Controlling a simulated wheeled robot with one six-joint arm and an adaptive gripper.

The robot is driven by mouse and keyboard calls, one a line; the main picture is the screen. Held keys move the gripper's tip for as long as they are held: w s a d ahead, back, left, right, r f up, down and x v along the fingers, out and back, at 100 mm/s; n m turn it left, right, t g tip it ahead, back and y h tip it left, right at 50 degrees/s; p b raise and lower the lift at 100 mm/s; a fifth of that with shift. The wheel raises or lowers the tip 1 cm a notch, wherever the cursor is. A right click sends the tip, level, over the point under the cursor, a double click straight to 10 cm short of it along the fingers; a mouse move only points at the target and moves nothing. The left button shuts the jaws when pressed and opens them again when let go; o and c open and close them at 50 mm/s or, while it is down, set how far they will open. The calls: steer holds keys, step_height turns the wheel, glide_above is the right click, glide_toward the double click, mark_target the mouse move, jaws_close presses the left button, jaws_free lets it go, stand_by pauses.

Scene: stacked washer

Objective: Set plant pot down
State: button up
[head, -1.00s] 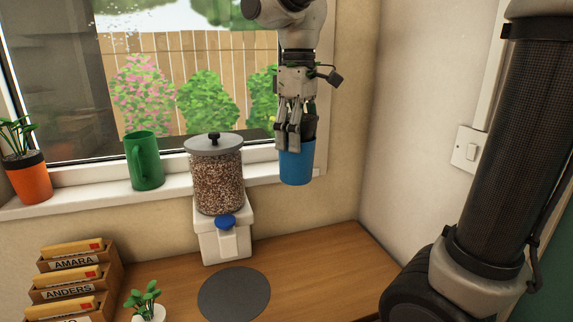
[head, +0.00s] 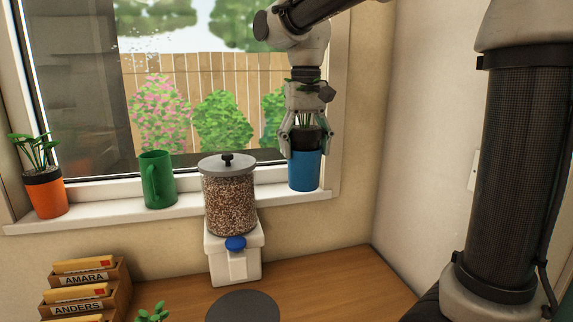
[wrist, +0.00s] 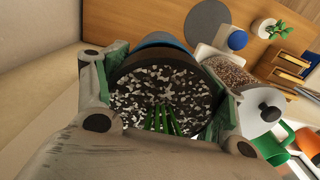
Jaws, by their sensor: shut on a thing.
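The plant pot (head: 305,172) is blue with a dark upper rim, and it is upright at the right end of the white window sill (head: 110,211). Its base appears at sill level; I cannot tell for sure whether it touches. My gripper (head: 305,143) comes down from above and is shut on the pot's dark rim, one finger on each side. In the wrist view my gripper (wrist: 165,95) holds the dark rim, with speckled soil (wrist: 150,88) and green stems between the fingers. The plant's leaves are mostly hidden by my gripper.
A dispenser (head: 229,197) full of grain stands left of the pot. Further left on the sill are a green mug (head: 157,180) and an orange plant pot (head: 45,195). Below is a wooden counter (head: 340,275) with a round grey mat (head: 243,307) and file boxes (head: 85,290).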

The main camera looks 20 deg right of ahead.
steer(key=w, duration=1.5)
step_height(320, 180, down, 7)
steer(key=shift+w, duration=0.15)
steer(key=shift+f, duration=0.1)
steer(key=o, duration=1.6)
steer(key=shift+c, duration=0.2)
step_height(320, 180, up, 12)
steer(key=shift+w+a, duration=0.1)
